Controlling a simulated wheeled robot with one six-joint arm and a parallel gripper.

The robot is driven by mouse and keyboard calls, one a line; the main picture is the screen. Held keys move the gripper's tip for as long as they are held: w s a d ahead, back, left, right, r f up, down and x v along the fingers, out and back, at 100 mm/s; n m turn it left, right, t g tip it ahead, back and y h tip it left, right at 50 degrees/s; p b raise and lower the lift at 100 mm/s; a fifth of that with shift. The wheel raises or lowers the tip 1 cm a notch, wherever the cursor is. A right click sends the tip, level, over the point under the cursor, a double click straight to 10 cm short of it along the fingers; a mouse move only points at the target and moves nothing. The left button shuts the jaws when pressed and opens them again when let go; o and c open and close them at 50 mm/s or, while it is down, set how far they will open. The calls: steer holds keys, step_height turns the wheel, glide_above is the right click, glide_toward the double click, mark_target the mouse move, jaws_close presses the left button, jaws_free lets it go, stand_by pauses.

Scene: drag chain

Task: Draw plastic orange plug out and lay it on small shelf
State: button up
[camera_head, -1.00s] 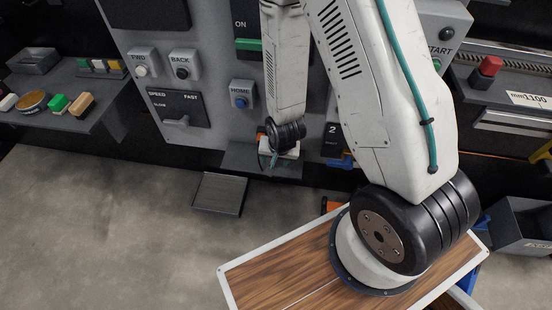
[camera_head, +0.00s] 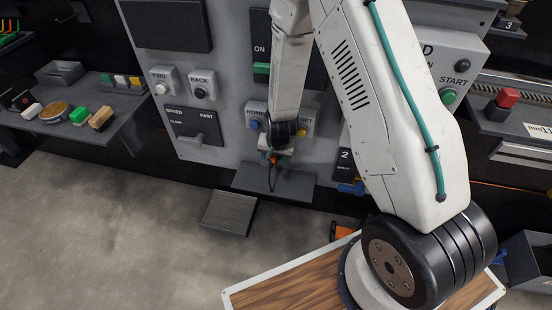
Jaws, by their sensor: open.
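My gripper (camera_head: 271,168) hangs down in front of the grey control panel, over the small dark grey shelf (camera_head: 303,187) at the panel's foot. Its jaws are open, though they look tiny and dark from here. A small orange-red spot (camera_head: 274,158) shows at the gripper; I cannot tell whether it is the orange plug or whether it sits in a socket. The shelf's visible top looks bare. My wrist and forearm hide the panel just behind the gripper.
A ribbed grey step (camera_head: 229,212) lies below the shelf on the left. An orange object (camera_head: 342,232) shows by the wood-topped platform (camera_head: 300,289). A side shelf (camera_head: 117,119) at left holds several small blocks. Panel buttons and a blue handle (camera_head: 352,187) are near my arm.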

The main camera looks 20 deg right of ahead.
mark_target(271, 166)
jaws_close()
stand_by(0.4)
steer(key=shift+s+a, duration=0.7)
steer(key=shift+s, duration=0.25)
steer(key=shift+s+a, duration=0.2)
steer(key=shift+s, duration=0.1)
steer(key=shift+s+a, duration=0.75)
steer(key=shift+s, duration=0.25)
steer(key=shift+s+a, duration=0.7)
steer(key=shift+s, duration=0.3)
